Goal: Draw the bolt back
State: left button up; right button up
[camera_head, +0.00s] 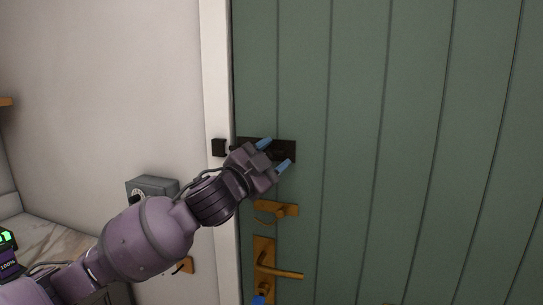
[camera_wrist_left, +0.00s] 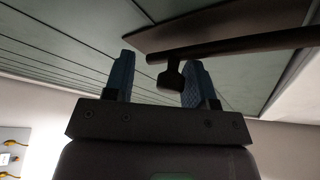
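The dark bolt (camera_head: 289,149) is mounted on the green door, near the door's left edge. A small dark keeper (camera_head: 218,147) sits on the white frame to its left. My left gripper (camera_head: 274,154) is open in front of the bolt, with its blue fingertips apart. In the left wrist view the bolt's round bar (camera_wrist_left: 235,45) runs across the top, and its short knob (camera_wrist_left: 172,78) shows between the two fingers (camera_wrist_left: 158,80), closer to the right one. I cannot tell whether a finger touches it. My wrist hides part of the bolt in the head view.
Below the bolt are a brass latch (camera_head: 276,210) and a brass lever handle (camera_head: 285,274). A grey box with a dial (camera_head: 152,189) is on the wall at left. A blue tip (camera_head: 258,299), perhaps my right gripper's, shows at the bottom edge. The door's right side is clear.

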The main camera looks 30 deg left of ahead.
pick_arm(q)
jog(key=shift+s, duration=0.1)
jog(key=shift+s+f, duration=0.1)
jog(key=shift+s, duration=0.1)
jog(key=v, duration=1)
dwell(0.4)
